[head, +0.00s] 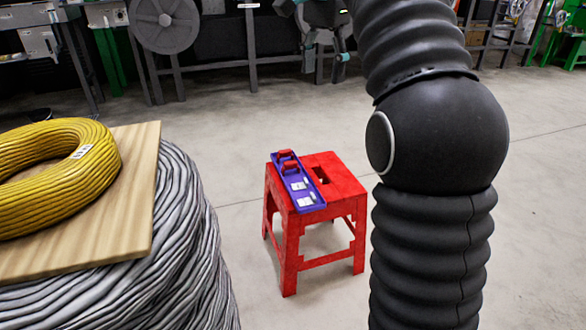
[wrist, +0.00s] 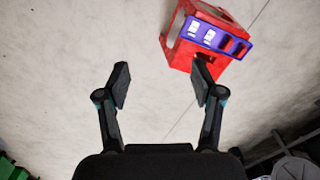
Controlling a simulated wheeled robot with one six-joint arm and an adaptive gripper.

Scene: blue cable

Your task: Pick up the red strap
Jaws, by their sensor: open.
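A red stool (head: 335,180) stands on the floor in the middle of the head view. A purple tray (head: 309,204) lies along the left side of its seat. Small red pieces (head: 287,166) sit at the tray's far end; I cannot tell whether one is the red strap. The wrist view shows the stool (wrist: 180,55) at the upper right, with the tray (wrist: 221,40) and its red pieces (wrist: 240,49). My gripper (wrist: 163,82) is open and empty, with bare floor between its fingers. The stool appears beyond the right finger, with no contact visible.
A yellow cable coil (head: 100,150) rests on a wooden board (head: 135,190) atop a large grey cable drum (head: 185,240) at the left. White-labelled items (head: 305,201) lie in the tray's near part. Machinery and racks line the back. The floor around the stool is clear.

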